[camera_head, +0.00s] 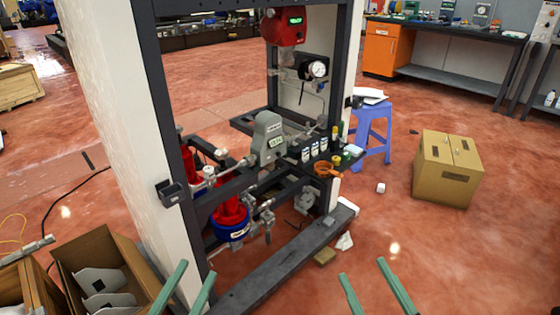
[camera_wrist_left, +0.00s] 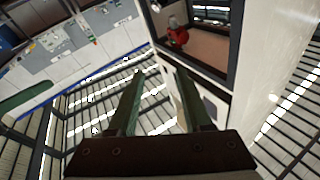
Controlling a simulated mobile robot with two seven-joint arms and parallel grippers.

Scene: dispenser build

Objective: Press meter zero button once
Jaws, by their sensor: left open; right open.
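A grey meter (camera_head: 269,138) with a small display stands on the dispenser frame (camera_head: 240,120) in the head view. I cannot make out which part is the zero button. My left gripper (camera_head: 197,268) is open and empty at the bottom of the head view, in front of and below the meter, well apart from it. In the left wrist view its two fingers (camera_wrist_left: 159,72) are apart with nothing between them. My right gripper (camera_head: 362,268) is open and empty, lower right of the frame.
A round gauge (camera_head: 318,69) sits below the red unit. Small bottles (camera_head: 313,151) stand on a shelf beside the meter. A blue stool (camera_head: 373,130) and a cardboard box (camera_head: 447,168) are to the right. Open boxes (camera_head: 105,275) stand at lower left. Floor at lower right is mostly clear.

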